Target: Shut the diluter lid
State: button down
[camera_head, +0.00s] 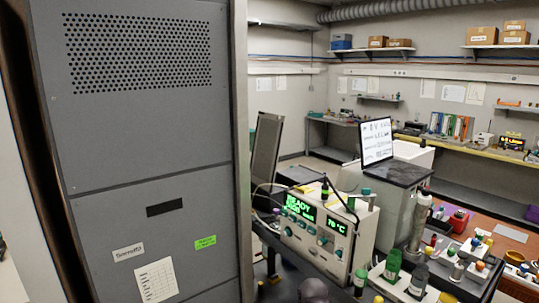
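A bench instrument (325,225) with green displays reading READY and 70 °C stands right of centre; hoses and bottles are on and around it. Behind it to the left, a tall grey panel (266,150) stands nearly upright and slightly tilted, like a raised lid. Its lower part is partly hidden by the cabinet edge and the instrument, so I cannot tell for sure what it is hinged to. My gripper is not in view.
A large grey cabinet (150,130) with a perforated vent fills the left and blocks the view behind it. A grey unit (403,205) with a dark top and a white screen (376,141) stand at right. Bottles (392,264) crowd the front right bench.

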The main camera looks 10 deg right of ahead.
aim_at(268, 130)
jog(key=u, duration=0.1)
jog(key=i, duration=0.95)
jog(key=u, duration=0.1)
jog(key=k, duration=0.55)
jog(key=z, duration=1.55)
